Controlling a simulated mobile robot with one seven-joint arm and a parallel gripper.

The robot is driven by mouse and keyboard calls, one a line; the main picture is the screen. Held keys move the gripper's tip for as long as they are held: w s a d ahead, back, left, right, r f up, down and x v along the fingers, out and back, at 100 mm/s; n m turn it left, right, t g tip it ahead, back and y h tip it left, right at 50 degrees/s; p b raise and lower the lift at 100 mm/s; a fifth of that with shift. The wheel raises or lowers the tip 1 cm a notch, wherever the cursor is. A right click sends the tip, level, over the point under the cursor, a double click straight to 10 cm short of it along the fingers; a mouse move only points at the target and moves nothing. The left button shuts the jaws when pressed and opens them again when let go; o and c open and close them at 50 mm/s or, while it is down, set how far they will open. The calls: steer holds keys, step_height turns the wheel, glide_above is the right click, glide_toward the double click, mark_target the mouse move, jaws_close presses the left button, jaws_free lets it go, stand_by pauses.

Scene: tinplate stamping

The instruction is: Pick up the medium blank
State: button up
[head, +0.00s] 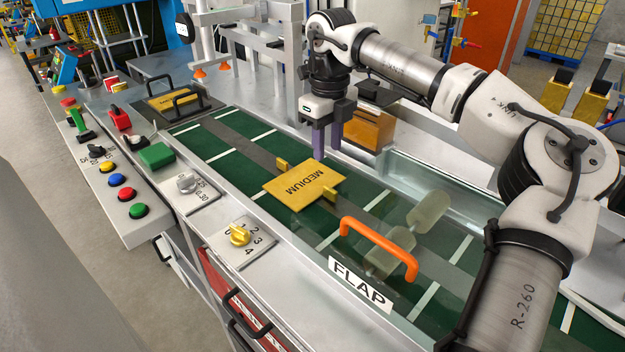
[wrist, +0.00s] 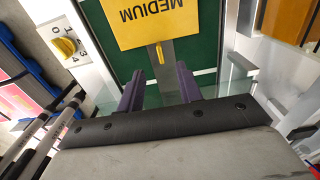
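The medium blank (head: 305,184) is a flat yellow plate marked MEDIUM, with a small yellow tab on each of two opposite sides. It lies on the green belt (head: 230,158), near the middle of the head view. It also shows at the top of the wrist view (wrist: 157,17), with one tab pointing toward my fingers. My gripper (head: 324,148) has two purple fingers pointing down, behind the blank in the head view and apart from it. In the wrist view my gripper (wrist: 160,88) has its fingers spread with an empty gap between them.
A clear flap (head: 362,285) with an orange handle (head: 380,243) covers the belt's near right part. Another yellow plate (head: 174,99) with black handles is at the far left. A yellow-brown box (head: 369,129) stands behind my gripper. Knobs and coloured buttons (head: 117,180) line the left edge.

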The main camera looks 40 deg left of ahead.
mark_target(325, 185)
step_height(325, 185, down, 10)
steer(key=shift+s+a+f+p, duration=0.1)
steer(key=shift+f+p, duration=0.15)
steer(key=shift+p, duration=0.95)
jaws_close()
